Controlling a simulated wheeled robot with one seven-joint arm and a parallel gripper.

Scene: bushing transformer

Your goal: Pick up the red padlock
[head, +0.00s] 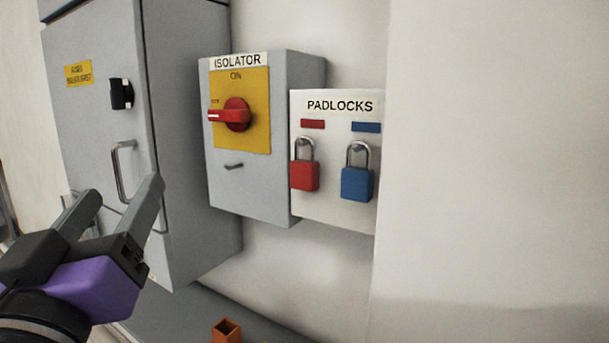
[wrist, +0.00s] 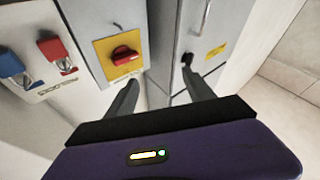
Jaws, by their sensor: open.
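The red padlock (head: 305,176) hangs by its metal shackle on the left side of the white padlocks board (head: 336,215), under a red label. The blue padlock (head: 357,184) hangs to its right. My gripper (head: 118,190) is open and empty at the lower left of the head view, in front of the grey cabinet and well left of the red padlock. In the wrist view the scene appears upside down. The red padlock (wrist: 53,48) is at the upper left there, away from my gripper's fingers (wrist: 163,95).
The grey isolator box (head: 262,180) with a red rotary handle (head: 236,114) stands between my gripper and the padlocks board. The grey cabinet (head: 190,200) is on the left, with a metal handle (head: 120,172). An orange block-like object (head: 226,330) is at the bottom. The wall right of the board is bare.

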